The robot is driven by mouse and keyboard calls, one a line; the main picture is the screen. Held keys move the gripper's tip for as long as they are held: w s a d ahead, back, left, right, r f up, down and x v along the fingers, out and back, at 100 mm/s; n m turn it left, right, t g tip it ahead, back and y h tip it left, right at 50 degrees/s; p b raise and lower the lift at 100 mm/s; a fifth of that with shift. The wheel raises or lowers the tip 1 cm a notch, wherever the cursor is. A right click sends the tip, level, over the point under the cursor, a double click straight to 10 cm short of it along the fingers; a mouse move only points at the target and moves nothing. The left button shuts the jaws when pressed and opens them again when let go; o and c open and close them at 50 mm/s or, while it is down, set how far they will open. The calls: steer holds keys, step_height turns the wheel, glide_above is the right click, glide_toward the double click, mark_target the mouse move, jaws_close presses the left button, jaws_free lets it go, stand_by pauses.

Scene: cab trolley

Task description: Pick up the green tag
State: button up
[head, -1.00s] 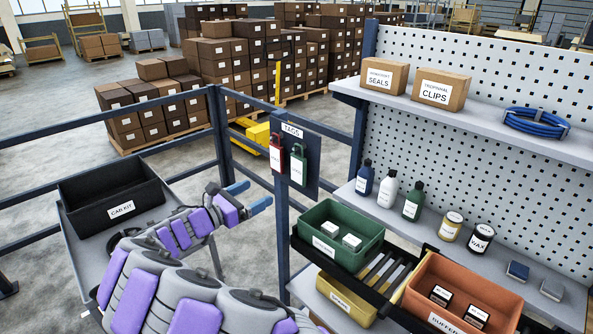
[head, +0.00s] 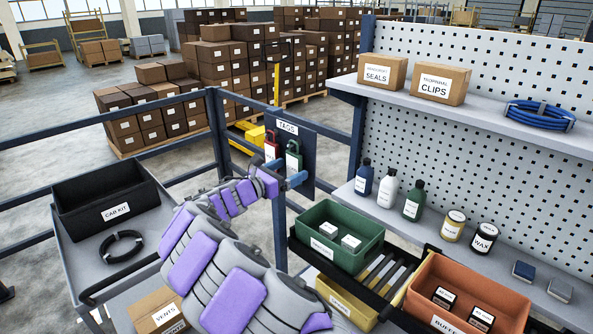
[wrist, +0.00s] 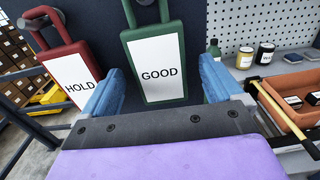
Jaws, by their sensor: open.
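The green tag (head: 294,162) hangs on the dark tags board (head: 312,150), to the right of the red tag (head: 271,146). In the wrist view the green tag (wrist: 157,62) reads GOOD and hangs from a peg by its loop. My gripper (head: 286,173) is open at the board. In the wrist view its two blue fingers (wrist: 160,84) stand on either side of the green tag's lower part, with gaps visible. The left finger is close to the red tag (wrist: 70,70), which reads HOLD. Whether any finger touches a tag cannot be told.
A shelf unit with a pegboard (head: 470,140) stands to the right, with bottles and tins. A green bin (head: 340,262) and an orange bin (head: 470,290) sit below. A black cab kit bin (head: 105,215) is on the left tray, beside a black cable coil (head: 122,247).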

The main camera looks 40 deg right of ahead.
steer(key=shift+d, duration=0.3)
steer(key=shift+w+a+r, duration=0.1)
steer(key=shift+a+r, duration=0.1)
steer(key=shift+a, duration=0.4)
steer(key=shift+c, duration=0.2)
steer(key=shift+d+f, duration=0.1)
steer(key=shift+d, duration=0.5)
steer(key=c, duration=0.5)
steer(key=shift+d, duration=0.2)
steer(key=shift+c, duration=1.3)
steer(key=shift+a, duration=0.35)
steer(key=c, duration=0.3)
steer(key=shift+a, duration=0.25)
steer(key=shift+c, duration=0.2)
